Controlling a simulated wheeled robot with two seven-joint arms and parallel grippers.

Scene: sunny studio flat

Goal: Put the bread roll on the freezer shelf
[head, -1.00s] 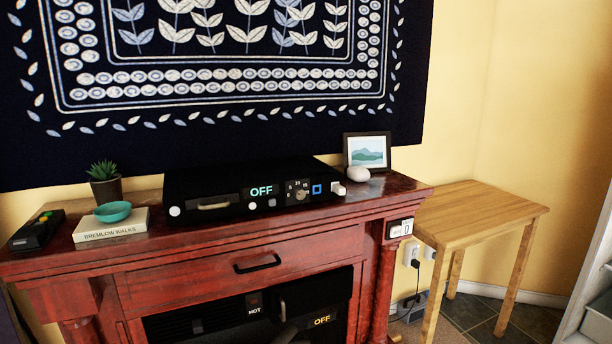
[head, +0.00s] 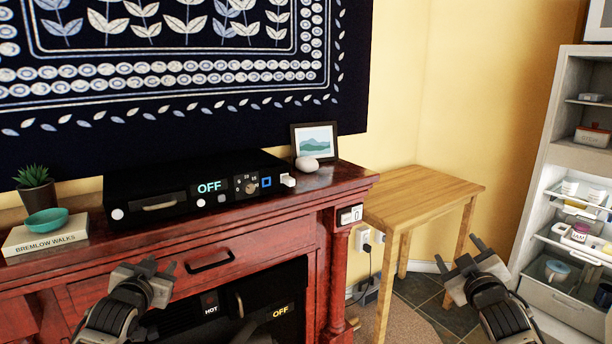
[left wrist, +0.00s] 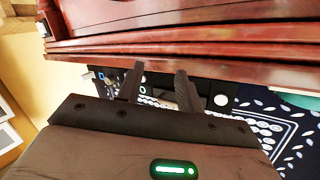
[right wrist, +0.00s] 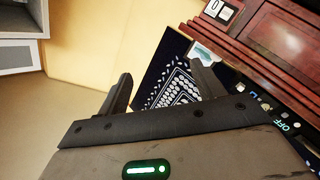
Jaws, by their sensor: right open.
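I cannot make out a bread roll in any view. A pale, rounded object (head: 307,164) sits on the mantel before the picture frame; I cannot tell what it is. A tall pale cabinet with open shelves (head: 560,140), seemingly the fridge-freezer, stands at the right edge of the head view, partly cut off. I cannot tell which of its shelves is the freezer shelf. My left gripper (head: 147,266) is open and empty in front of the red fireplace. My right gripper (head: 459,254) is open and empty in front of the wooden table, left of the cabinet.
The red mantel (head: 325,184) carries a black device (head: 150,185), a picture frame (head: 315,140), a book (head: 45,236) with a teal bowl (head: 46,222) and a plant (head: 36,190). The wooden table (head: 425,190) is bare. The cabinet holds cups (head: 570,187) and a lidded dish (head: 592,136).

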